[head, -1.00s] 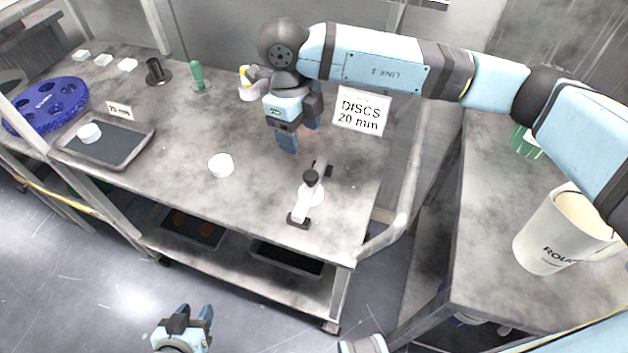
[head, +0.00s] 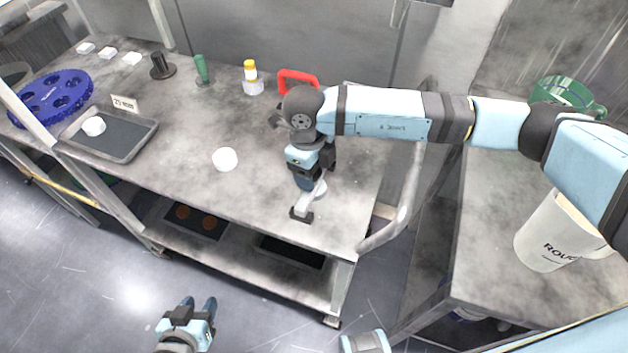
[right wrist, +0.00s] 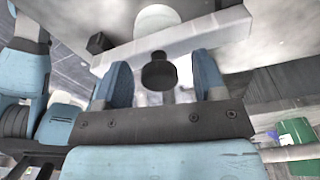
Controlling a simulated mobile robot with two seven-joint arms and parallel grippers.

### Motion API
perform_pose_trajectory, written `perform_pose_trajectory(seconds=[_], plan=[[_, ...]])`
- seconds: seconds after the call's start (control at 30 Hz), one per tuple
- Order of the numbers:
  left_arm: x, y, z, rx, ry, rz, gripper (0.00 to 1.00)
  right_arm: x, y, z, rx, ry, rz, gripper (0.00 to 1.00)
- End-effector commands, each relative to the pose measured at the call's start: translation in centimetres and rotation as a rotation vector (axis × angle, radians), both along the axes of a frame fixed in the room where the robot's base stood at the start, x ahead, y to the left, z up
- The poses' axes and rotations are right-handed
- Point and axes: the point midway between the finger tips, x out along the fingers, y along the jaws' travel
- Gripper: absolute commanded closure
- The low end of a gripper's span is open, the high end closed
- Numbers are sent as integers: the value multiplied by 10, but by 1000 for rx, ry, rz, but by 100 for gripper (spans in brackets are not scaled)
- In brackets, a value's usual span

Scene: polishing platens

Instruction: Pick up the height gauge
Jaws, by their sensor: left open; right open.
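The height gauge (head: 303,209) is a pale grey bar with dark ends and a black knob, near the table's front right. My right gripper (head: 314,180) is above it in the head view and hides most of it. In the right wrist view, the gauge's grey bar (right wrist: 205,38) crosses ahead of the open fingers. Its black knob (right wrist: 158,72) shows between the right fingertips (right wrist: 160,78), with a gap on each side. A white round part lies behind the bar. My left gripper (head: 199,307) is open and empty, low in front of the table.
On the table (head: 190,125) are a white disc (head: 225,159), a grey tray (head: 112,148), a blue holed disc (head: 50,98), a yellow-capped bottle (head: 252,78) and a red handle (head: 298,77). A white pitcher (head: 545,240) stands on the right bench.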

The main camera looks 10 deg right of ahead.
Motion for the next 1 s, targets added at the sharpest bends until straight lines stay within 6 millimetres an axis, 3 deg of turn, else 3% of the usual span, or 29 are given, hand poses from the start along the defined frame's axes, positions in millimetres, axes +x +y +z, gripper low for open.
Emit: perform_pose_trajectory(seconds=[0.13, 0.4, 0.77, 1.0], plan=[[-1, 2, -2, 5, 4, -3, 57, 0, 0, 0, 0, 0, 0, 36], [-1, 4, -3, 14, 3, -8, 57, 0, 0, 0, 0, 0, 1, 98], [-1, 4, -2, 12, 0, -6, 57, 0, 0, 7, 1, -2, 1, 100], [0, 1, 0, 2, 1, 1, 57, 1, 0, 42, 2, -5, 2, 100]])
